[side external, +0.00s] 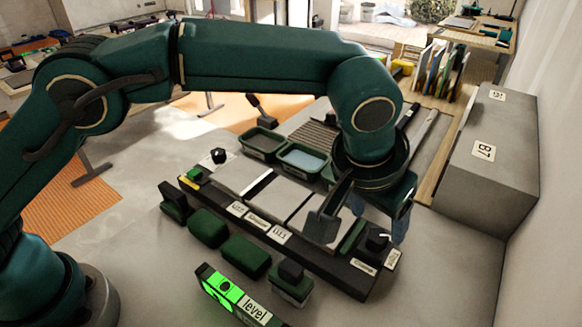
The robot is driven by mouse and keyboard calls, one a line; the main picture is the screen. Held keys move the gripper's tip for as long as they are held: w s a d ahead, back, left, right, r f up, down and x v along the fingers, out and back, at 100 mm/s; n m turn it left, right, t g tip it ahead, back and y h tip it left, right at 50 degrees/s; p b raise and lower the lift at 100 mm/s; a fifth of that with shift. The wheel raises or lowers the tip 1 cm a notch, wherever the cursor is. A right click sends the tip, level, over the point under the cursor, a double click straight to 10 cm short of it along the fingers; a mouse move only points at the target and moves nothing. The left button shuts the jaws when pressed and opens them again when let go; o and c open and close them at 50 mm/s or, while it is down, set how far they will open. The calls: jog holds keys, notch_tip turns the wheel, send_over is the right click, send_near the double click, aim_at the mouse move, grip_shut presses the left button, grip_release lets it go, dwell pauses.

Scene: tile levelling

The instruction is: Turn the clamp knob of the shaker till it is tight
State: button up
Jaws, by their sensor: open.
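The shaker (330,272) is a long dark bed with pale grey tiles (286,200) lying on it and white labels along its front edge. A black knob (376,241) with a white mark stands at its right end, close to small labels; it appears to be the clamp knob. My gripper (361,232) points down over this right end, open, with one finger left of the knob and the other to its right and behind. I cannot tell whether either finger touches the knob, or how tight it is. Nothing shows between the fingers except the knob in line of sight.
Another black knob (218,156) stands behind the left end. Green blocks (245,256) and a lit green level (222,288) lie in front. Two trays (303,158) sit behind the bed. A grey box (487,165) marked B7 stands at right. The front right table is clear.

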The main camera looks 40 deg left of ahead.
aim_at(378, 235)
jog(key=shift+x, duration=2.6)
jog(key=shift+a, duration=0.1)
jog(key=shift+c, duration=0.3)
grip_shut()
jog(key=shift+m, duration=0.3)
jog(key=m+h, duration=0.1)
jog(key=m, duration=0.1)
jog(key=m+g+h, duration=0.1)
jog(key=m, duration=0.2)
jog(key=shift+a, duration=0.2)
jog(key=m+g, duration=0.1)
jog(key=m, duration=0.2)
jog(key=m+g+h, duration=0.1)
jog(key=m, duration=0.2)
jog(key=shift+w+h, duration=0.15)
jog(key=shift+h, duration=0.15)
jog(key=shift+m, duration=0.3)
